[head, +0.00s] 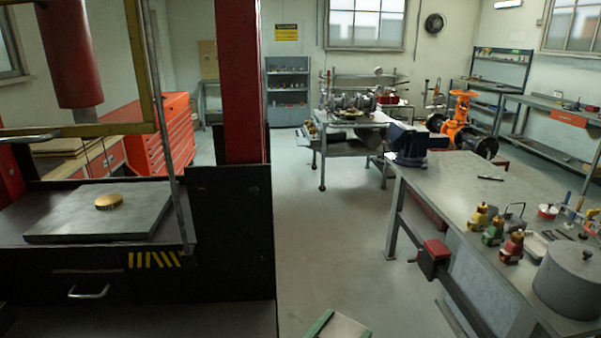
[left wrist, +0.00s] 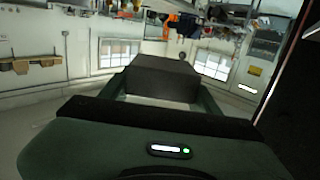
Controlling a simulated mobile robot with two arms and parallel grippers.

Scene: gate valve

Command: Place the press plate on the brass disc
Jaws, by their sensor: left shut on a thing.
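The brass disc (head: 108,202) lies on a dark flat slab (head: 70,225) on the press bed at the left of the head view. The red ram (head: 70,50) hangs above the bed. My left gripper (head: 338,327) shows only in part at the bottom edge of the head view, right of the press and apart from the disc. In the left wrist view, its green fingers are shut on a dark grey block (left wrist: 165,75), which I take to be the press plate. The plate's far side is hidden. My right gripper is in neither view.
A yellow guard frame (head: 160,100) and red column (head: 240,80) stand at the press's right side. A workbench (head: 440,200) at the right carries small valves (head: 493,230) and a grey lidded pot (head: 570,280). The floor between press and bench is clear.

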